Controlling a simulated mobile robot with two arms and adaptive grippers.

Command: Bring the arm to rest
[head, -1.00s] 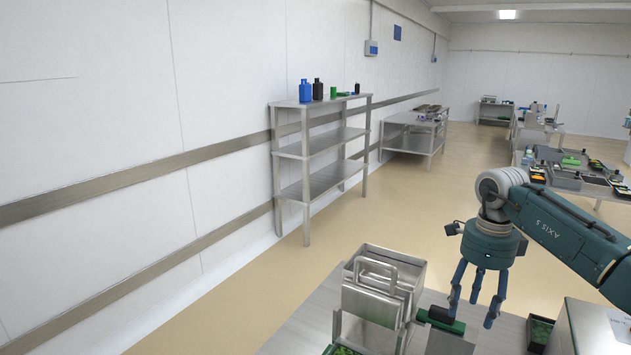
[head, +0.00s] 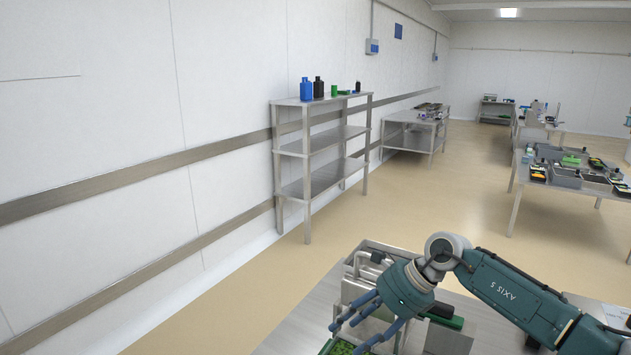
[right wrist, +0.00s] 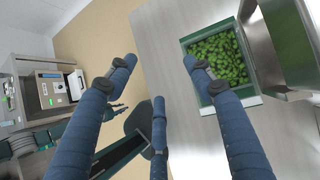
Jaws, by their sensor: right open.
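My right gripper (head: 362,322) is open and empty in the head view, at the lower right. Its fingers point down and to the left, in front of the steel bin assembly (head: 353,262) on the near table. In the right wrist view its spread blue fingers (right wrist: 165,95) have nothing between them. A tray of green pieces (right wrist: 222,60) lies on the steel table beyond the right finger in that view. My left gripper does not show in the head view.
The steel near table (head: 300,325) carries the bin assembly and a green-and-black item (head: 440,315). A steel shelf (head: 318,150) with bottles stands by the left wall. Further tables (head: 520,180) stand at the right and back. The floor between is clear.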

